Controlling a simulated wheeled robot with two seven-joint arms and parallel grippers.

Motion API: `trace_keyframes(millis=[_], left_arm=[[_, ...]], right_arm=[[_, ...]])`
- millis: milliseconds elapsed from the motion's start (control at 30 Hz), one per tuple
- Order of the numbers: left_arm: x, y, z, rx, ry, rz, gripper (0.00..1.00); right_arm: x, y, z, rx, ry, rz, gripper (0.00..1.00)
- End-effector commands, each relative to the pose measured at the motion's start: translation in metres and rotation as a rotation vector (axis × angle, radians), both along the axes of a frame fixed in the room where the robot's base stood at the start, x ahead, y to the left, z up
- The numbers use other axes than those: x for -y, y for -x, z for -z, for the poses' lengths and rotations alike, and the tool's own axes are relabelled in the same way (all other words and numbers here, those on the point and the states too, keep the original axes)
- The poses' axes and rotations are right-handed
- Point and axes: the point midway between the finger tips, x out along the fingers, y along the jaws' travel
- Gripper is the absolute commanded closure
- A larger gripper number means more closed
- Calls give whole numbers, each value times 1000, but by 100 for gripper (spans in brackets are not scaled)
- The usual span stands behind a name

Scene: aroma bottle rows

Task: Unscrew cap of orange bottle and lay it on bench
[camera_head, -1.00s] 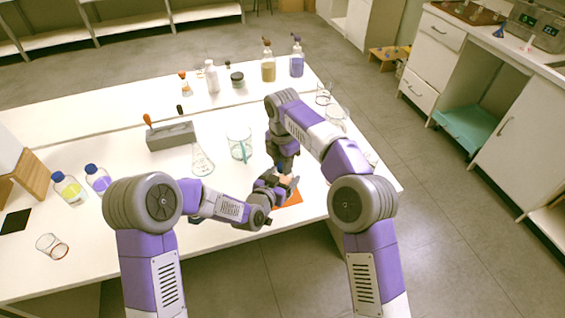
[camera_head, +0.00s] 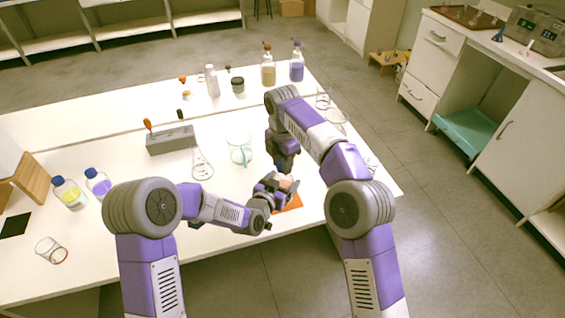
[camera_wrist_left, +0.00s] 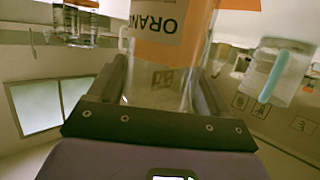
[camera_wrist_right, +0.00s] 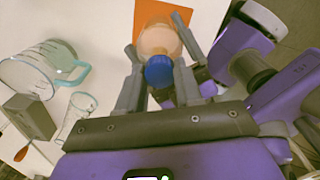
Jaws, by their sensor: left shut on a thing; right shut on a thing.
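My left gripper (camera_head: 272,187) is shut on the orange bottle (camera_head: 287,184), low over the bench. In the left wrist view the fingers stand either side of the clear bottle (camera_wrist_left: 160,75), whose orange label (camera_wrist_left: 172,25) shows part of a word. My right gripper (camera_head: 285,160) is just above the bottle. In the right wrist view it is shut on the blue cap (camera_wrist_right: 159,72), with the bottle's round orange body (camera_wrist_right: 159,40) beyond it. The cap appears apart from the bottle, but its underside is hidden. The orange mat (camera_head: 291,204) lies on the bench (camera_head: 130,225), partly hidden.
A beaker with a cyan handle (camera_head: 239,148), a flask (camera_head: 202,164) and a grey block (camera_head: 171,138) stand left of the grippers. Two blue-capped bottles (camera_head: 69,192) (camera_head: 97,182) are farther left. Bare bench lies in front of the block.

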Motion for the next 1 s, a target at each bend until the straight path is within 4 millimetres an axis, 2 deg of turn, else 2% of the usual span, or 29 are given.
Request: trace_keyframes(millis=[167,467,733,767,900,1000], left_arm=[[0,0,0,1,-1,-1,100],[0,0,0,1,-1,-1,100],[0,0,0,1,-1,-1,100],[0,0,0,1,-1,-1,19],[0,0,0,0,0,-1,0],[0,0,0,0,0,0,0]], right_arm=[[0,0,-3,1,-1,0,100],[-1,-1,-37,2,-1,1,100],[0,0,-40,0,0,0,100],[0,0,-40,0,0,0,100],[0,0,-40,0,0,0,100],[0,0,-40,0,0,0,100]])
